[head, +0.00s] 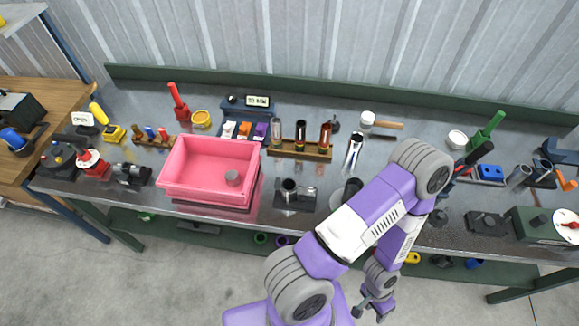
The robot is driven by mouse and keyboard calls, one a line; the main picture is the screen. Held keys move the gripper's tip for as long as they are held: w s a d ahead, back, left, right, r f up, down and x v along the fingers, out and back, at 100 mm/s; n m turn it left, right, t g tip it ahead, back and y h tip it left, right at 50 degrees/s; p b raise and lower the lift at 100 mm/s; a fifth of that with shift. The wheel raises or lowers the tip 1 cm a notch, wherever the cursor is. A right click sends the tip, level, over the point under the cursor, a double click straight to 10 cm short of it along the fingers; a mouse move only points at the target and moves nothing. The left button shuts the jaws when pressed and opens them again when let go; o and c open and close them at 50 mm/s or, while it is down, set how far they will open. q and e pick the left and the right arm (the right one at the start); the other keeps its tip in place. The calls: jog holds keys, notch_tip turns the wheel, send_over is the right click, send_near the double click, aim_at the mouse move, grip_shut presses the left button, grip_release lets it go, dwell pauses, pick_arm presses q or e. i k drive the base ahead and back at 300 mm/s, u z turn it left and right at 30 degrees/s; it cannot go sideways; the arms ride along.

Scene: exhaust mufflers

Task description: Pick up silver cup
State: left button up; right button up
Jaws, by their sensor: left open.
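I cannot tell which of these is the silver cup. My left gripper (370,311) hangs low in front of the table's front edge, right of centre at the bottom. It is open and away from both pieces. My purple arm covers part of the table right of centre. My right gripper is not in view.
A dark cup-like part (352,188) stands beside my arm. A wooden rack (300,151) with several cylinders and silver pliers (354,149) stand behind. Tools crowd the metal table's (400,146) left and right ends. A green lower shelf (222,235) runs beneath.

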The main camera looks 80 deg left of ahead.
aim_at(232, 176)
jog(key=z, duration=0.5)
jog(key=k, duration=1.05)
jog(key=u, duration=0.85)
